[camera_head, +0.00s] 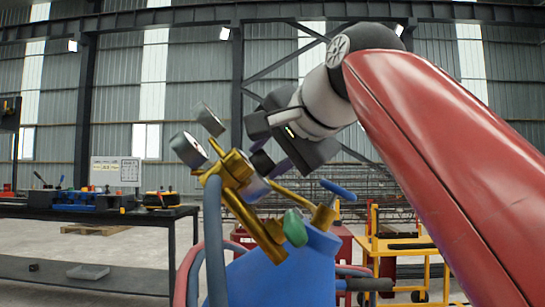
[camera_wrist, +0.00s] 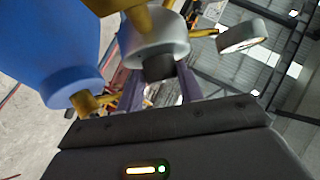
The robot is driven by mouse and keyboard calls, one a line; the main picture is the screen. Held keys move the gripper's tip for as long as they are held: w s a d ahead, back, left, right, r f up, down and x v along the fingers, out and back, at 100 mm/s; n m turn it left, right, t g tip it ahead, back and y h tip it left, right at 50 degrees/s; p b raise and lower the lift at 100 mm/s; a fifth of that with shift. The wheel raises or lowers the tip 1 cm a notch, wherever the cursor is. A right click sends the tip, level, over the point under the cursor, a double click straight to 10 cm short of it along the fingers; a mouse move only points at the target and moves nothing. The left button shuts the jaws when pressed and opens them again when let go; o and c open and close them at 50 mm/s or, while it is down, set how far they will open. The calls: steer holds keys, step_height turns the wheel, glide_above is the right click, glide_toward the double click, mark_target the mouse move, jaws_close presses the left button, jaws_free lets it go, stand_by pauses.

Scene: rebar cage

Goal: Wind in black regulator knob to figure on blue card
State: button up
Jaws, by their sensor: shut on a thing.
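The black regulator knob (camera_head: 262,162) sits on the brass regulator (camera_head: 232,170), at the side facing my arm. In the wrist view the knob (camera_wrist: 159,68) sticks out of a silvery round housing (camera_wrist: 155,40). My gripper (camera_wrist: 160,80) is shut on the knob, one purple finger on each side. In the head view my gripper (camera_head: 272,168) comes down from the upper right and partly hides the knob. Two round gauges (camera_head: 188,150) (camera_head: 210,120) stand on the regulator, their figures unreadable. I cannot make out a blue card in either view.
A blue cylinder (camera_head: 285,270) carries the regulator, a blue handwheel (camera_head: 338,188) and a green knob (camera_head: 295,228). Grey and red hoses run down at its left. A workbench (camera_head: 100,212) with tools and a white sheet (camera_head: 115,171) stands left. A yellow cart (camera_head: 400,245) stands right.

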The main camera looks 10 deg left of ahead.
steer(key=shift+a+m+h, duration=0.1)
steer(key=shift+m+h, duration=0.3)
steer(key=shift+m, duration=0.2)
stand_by(0.3)
steer(key=o, duration=1)
steer(key=shift+r, duration=0.1)
